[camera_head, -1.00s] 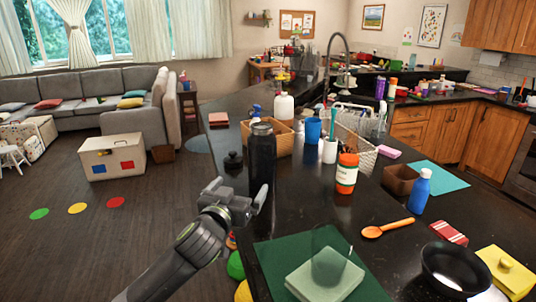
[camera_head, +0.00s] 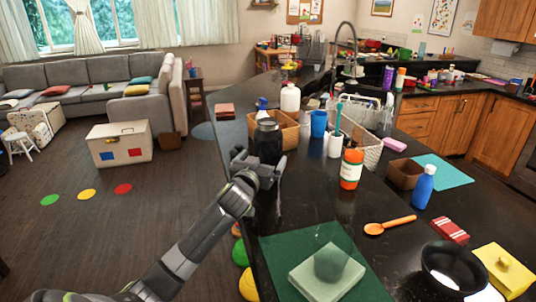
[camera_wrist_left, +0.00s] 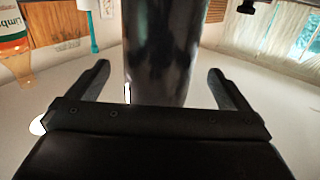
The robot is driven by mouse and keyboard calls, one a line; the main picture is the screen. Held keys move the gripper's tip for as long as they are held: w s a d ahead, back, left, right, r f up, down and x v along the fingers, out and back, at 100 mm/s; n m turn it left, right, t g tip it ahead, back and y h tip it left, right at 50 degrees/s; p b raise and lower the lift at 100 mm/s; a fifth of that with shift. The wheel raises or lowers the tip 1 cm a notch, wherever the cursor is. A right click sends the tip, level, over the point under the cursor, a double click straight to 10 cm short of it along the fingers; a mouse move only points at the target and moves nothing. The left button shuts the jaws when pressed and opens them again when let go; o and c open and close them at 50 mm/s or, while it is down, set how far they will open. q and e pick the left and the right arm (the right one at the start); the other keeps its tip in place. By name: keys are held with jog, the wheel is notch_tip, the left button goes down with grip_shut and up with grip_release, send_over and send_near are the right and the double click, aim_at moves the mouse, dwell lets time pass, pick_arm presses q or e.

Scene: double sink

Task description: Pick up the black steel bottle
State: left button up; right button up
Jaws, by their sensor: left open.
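The black steel bottle (camera_head: 268,141) stands upright on the dark counter, near its left edge. My left gripper (camera_head: 262,168) is at the bottle's near side in the head view, and its hand hides the lower part of the bottle. In the left wrist view the bottle (camera_wrist_left: 165,50) rises between the two open fingers (camera_wrist_left: 158,85), with a gap on each side. The bottle's base is hidden behind the hand in that view. My right gripper is not in view.
A green mat (camera_head: 275,262) lies in front, with some bare counter between.

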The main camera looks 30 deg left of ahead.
pick_arm(q)
jog(key=shift+w+a+r, duration=0.1)
jog(key=shift+w+r, duration=0.05)
jog(key=shift+w, duration=0.25)
jog(key=p+x, duration=0.2)
jog(key=x, duration=0.1)
jog(key=shift+w+r, duration=0.15)
jog(key=shift+w, duration=0.2)
jog(key=shift+w+a+p, duration=0.15)
jog(key=shift+w+p, duration=0.2)
jog(key=shift+w, duration=0.1)
jog(key=c, duration=1.6)
jog(key=shift+r, duration=0.15)
